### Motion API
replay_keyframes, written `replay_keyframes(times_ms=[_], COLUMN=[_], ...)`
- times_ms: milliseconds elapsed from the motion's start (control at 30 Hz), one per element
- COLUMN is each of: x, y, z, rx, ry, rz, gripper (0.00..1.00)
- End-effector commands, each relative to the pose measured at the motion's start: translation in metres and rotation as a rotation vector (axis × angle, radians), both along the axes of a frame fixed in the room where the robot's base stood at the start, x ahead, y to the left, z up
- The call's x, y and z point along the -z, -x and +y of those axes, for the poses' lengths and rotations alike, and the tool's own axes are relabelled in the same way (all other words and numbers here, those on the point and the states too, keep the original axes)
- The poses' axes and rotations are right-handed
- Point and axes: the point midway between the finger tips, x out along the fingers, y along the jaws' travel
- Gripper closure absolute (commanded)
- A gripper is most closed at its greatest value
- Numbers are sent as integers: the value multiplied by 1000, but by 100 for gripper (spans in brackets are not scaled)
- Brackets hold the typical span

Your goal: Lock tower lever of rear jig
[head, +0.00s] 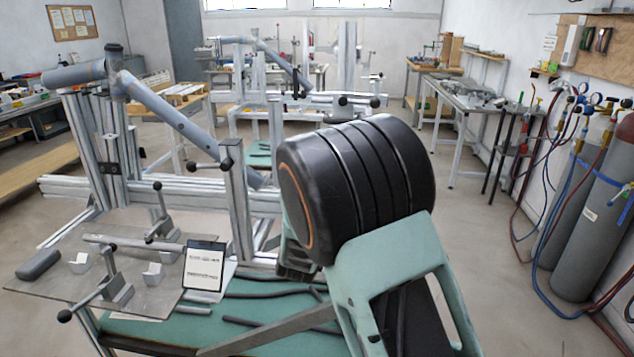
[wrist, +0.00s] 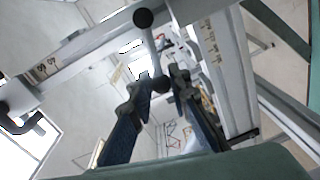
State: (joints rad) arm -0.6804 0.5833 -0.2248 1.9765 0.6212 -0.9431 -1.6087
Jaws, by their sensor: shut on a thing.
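The rear jig (head: 262,112) stands behind the near jig in the head view, with a grey frame tube (head: 285,66) on it and black-knobbed handles at its right end. In the wrist view a metal lever (wrist: 151,48) with a black ball at its upper end runs down to a second black ball between my fingertips. My gripper (wrist: 166,84) is shut on the lever near this lower ball. A pale metal tower (wrist: 222,75) with small printed labels stands just right of the fingers. In the head view my own arm hides my gripper and the part it holds.
The near jig's tower (head: 237,200) and rails stand left of my arm. A green-topped table (head: 160,330) in front carries a plate with clamps, a tablet (head: 204,266) and dark tubes. Gas cylinders (head: 590,220) with hoses stand at the right. The floor between is clear.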

Motion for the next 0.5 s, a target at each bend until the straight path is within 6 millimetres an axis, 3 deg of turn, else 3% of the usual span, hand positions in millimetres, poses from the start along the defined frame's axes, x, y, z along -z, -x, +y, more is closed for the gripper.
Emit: replay_keyframes(times_ms=[500], x=[13], y=[-1], z=[1], rx=[0], ry=[202], rz=[7], gripper=[100])
